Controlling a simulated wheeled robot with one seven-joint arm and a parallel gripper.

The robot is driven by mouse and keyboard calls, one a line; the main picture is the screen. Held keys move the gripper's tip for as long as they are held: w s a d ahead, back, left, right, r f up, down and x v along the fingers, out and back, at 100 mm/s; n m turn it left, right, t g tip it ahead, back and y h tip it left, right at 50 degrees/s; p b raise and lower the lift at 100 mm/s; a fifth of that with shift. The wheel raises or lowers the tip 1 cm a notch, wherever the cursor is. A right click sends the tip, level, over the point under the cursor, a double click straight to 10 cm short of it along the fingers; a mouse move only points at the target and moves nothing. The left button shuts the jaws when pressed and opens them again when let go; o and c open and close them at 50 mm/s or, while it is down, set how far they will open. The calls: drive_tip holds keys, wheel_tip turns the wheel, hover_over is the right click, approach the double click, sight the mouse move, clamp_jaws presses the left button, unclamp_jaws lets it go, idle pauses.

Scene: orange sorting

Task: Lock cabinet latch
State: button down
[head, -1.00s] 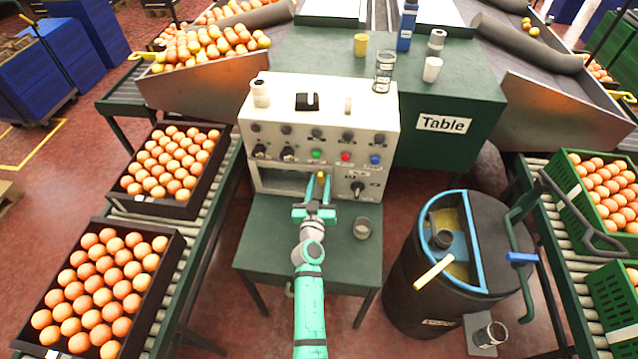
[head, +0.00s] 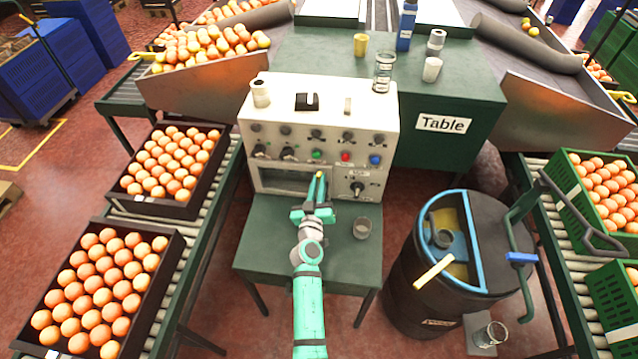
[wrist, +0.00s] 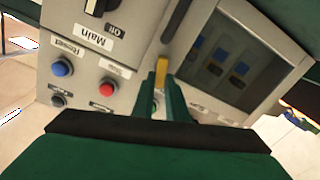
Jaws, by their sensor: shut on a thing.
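The cabinet (head: 320,125) is a white control box standing on a small green table. In the wrist view, its windowed compartment (wrist: 222,58) shows switches behind a framed door. The latch (wrist: 177,32) is a yellow handle beside that window, and its lower end lies between my fingertips. My gripper (head: 318,185) is at the front of the box, right of the window. In the wrist view my gripper (wrist: 162,80) is shut on the yellow latch. The fingers hide part of the latch.
Buttons and a rotary Main switch (wrist: 95,6) sit close beside the latch. A glass (head: 362,228) stands on the small green table (head: 262,235) right of my arm. A black barrel (head: 425,290) stands to the right. Orange crates (head: 170,205) line the left conveyor.

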drive_tip(key=n, duration=0.9)
drive_tip(key=a+f+n, duration=0.1)
drive_tip(key=n, duration=0.4)
idle(0.4)
drive_tip(key=shift+w+d, duration=0.1)
drive_tip(key=c, duration=1.8)
unclamp_jaws()
drive_tip(key=shift+f, duration=0.1)
drive_tip(key=shift+o, duration=0.2)
drive_tip(key=shift+w, duration=0.15)
drive_tip(key=v, duration=1.1)
